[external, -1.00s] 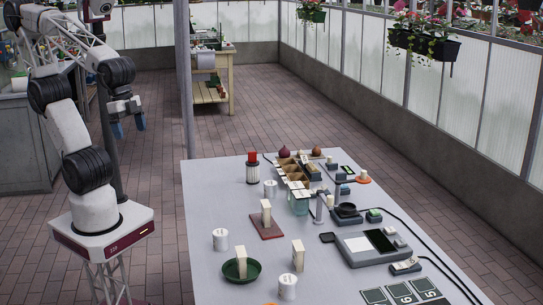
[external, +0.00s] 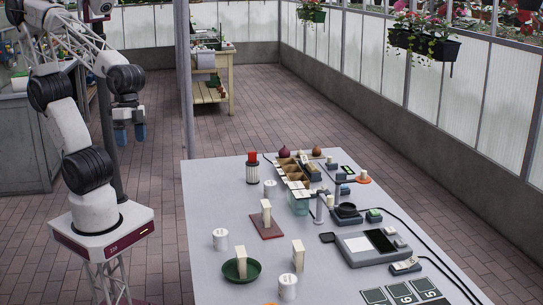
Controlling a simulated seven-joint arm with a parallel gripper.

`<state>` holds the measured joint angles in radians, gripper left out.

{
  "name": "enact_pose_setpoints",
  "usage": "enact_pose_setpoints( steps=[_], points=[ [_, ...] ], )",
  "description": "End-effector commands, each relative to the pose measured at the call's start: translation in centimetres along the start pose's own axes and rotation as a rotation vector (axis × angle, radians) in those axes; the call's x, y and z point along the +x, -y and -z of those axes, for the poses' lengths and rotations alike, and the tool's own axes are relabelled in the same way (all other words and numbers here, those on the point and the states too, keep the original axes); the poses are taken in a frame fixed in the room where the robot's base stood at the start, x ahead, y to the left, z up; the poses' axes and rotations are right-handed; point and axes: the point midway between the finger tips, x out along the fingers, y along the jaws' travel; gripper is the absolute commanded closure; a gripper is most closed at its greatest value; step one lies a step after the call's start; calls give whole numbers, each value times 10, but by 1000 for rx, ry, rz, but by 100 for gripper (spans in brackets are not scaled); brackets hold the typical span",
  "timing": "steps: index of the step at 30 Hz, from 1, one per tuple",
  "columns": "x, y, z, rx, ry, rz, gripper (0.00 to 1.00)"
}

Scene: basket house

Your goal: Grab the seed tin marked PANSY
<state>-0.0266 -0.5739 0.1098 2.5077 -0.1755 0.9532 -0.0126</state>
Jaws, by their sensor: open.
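Several small white tins stand on the grey table (external: 210,190): one at the left (external: 220,240), one at the front (external: 287,287), and one farther back (external: 270,188). Their labels are too small to read, so I cannot tell which is marked PANSY. Pale upright packet-like blocks stand on a red-brown board (external: 268,226), in a green dish (external: 240,270), and on the bare table (external: 298,253). My gripper (external: 130,133) has blue fingertips pointing down. It is open and empty, left of the table and well apart from the tins.
A divided wooden box (external: 293,172) and a red-topped white cylinder (external: 252,168) stand toward the back. A scale-like device (external: 370,246) with cables is at the right. A grey post (external: 186,80) rises behind the table. The table's left side is mostly clear.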

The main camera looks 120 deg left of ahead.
Motion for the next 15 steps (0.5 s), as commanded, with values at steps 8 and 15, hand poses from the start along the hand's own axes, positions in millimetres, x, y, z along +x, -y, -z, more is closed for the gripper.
enact_pose_setpoints(
  steps=[8, 15],
  points=[
    [45, -15, 29, -311, 142, -202, 19],
    [81, -23, 62, -609, 255, -375, 19]
  ],
)
